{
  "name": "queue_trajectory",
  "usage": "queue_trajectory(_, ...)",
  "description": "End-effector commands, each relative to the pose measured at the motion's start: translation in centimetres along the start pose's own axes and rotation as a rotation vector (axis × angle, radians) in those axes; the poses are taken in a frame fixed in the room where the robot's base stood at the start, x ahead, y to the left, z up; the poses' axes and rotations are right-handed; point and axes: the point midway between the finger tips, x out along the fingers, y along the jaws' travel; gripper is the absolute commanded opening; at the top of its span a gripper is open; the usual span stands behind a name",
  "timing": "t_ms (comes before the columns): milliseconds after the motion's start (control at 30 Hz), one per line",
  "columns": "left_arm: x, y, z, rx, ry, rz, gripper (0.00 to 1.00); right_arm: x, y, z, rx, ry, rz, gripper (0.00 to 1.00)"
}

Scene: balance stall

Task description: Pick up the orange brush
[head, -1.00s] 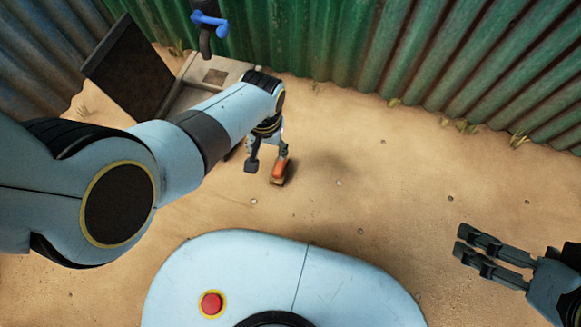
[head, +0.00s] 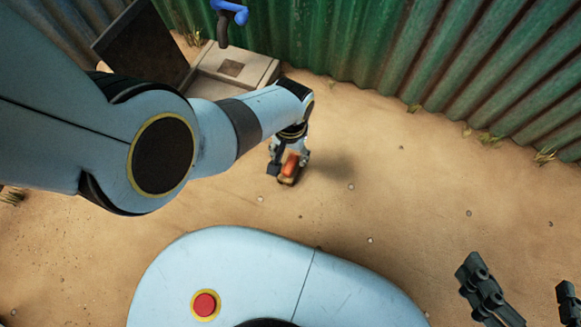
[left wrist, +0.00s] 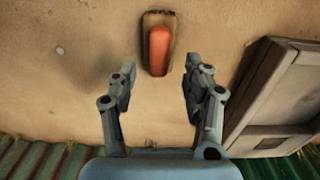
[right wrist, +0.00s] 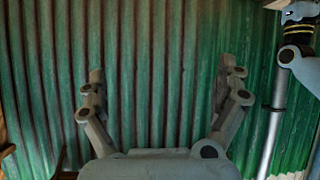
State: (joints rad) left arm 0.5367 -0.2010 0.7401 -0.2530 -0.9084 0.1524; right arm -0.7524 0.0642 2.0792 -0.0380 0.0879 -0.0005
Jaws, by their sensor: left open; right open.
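The orange brush (head: 291,165), with an orange top on a brown base, lies on the sandy ground in the head view. My left gripper (head: 288,169) is above it, pointing down, with a finger showing to each side. In the left wrist view the brush (left wrist: 159,50) lies just beyond the open, empty fingertips (left wrist: 161,77), roughly centred between them. The bristles are hidden. My right gripper (head: 518,284) is open and empty at the lower right of the head view. Its spread fingers (right wrist: 162,78) face the green wall in the right wrist view.
A stone basin (head: 250,66) with a dark panel (head: 140,48) stands behind my left arm, under a blue-handled tap (head: 230,12). The green corrugated wall (head: 420,50) closes off the back. Sand to the right of the brush is clear.

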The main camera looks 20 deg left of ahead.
Motion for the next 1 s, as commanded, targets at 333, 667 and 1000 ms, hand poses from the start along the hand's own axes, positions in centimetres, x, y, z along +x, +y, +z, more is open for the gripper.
queue_trajectory(333, 1.2, 0.1, 0.2, 0.0, -0.001, 0.0, 0.5, 1.7, 0.1, -5.8, -0.02, 0.217, 0.001, 1.0)
queue_trajectory(667, 2.5, 0.1, 0.3, 0.0, -0.002, 0.0, 0.5, 2.1, 0.2, -13.8, -0.048, 0.514, 0.0, 1.0)
queue_trajectory(1000, 4.0, 0.1, 0.4, 0.0, -0.002, 0.0, 0.5, 0.2, 0.0, -21.8, -0.082, 0.842, -0.004, 1.0)
